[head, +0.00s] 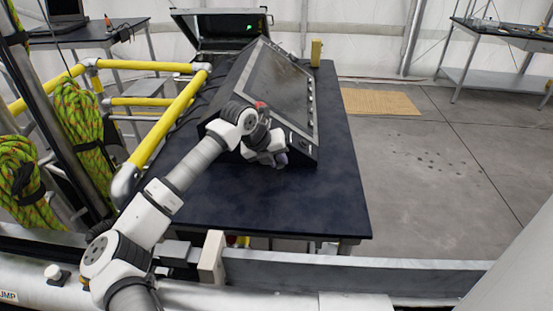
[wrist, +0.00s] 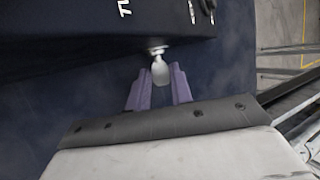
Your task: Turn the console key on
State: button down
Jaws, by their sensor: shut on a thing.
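The console (head: 273,88) is a dark slanted panel with a large screen, standing on a dark table (head: 318,205) in the head view. The key (wrist: 159,70) is a small pale piece at the console's lower edge in the wrist view. My gripper (wrist: 159,84) has purple fingers, one on each side of the key, and is shut on it. In the head view my gripper (head: 281,159) is at the near end of the console, and the key is hidden there. Part of a white label (wrist: 124,8) shows on the console face in the wrist view.
Yellow railings (head: 167,123) run along the table's left side, with green ropes (head: 80,125) hanging nearby. An open case (head: 222,43) stands behind the console. A small yellow object (head: 316,53) sits at the table's far edge. The table's near right part is clear.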

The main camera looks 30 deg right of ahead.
jog(key=shift+s+d+f+m+t+y+b, duration=0.15)
jog(key=shift+t+y+b, duration=0.4)
jog(key=shift+b, duration=0.75)
jog(key=shift+s+d+m+t+y+b, duration=0.1)
jog(key=shift+d+m+t+y+b, duration=0.2)
jog(key=shift+y+b, duration=0.75)
jog(key=shift+t+b, duration=0.35)
jog(key=shift+b, duration=0.65)
jog(key=shift+s+r+y, duration=0.1)
jog(key=shift+r+y, duration=0.2)
jog(key=c, duration=1.2)
grip_release()
jog(key=shift+c, duration=0.2)
jog(key=shift+r, duration=0.1)
jog(key=b+v, duration=0.3)
jog(key=v, duration=1)
jog(key=shift+s+r+b, duration=0.25)
jog(key=shift+s+b, duration=0.05)
jog(key=shift+b, duration=0.1)
jog(key=shift+a+f, duration=0.1)
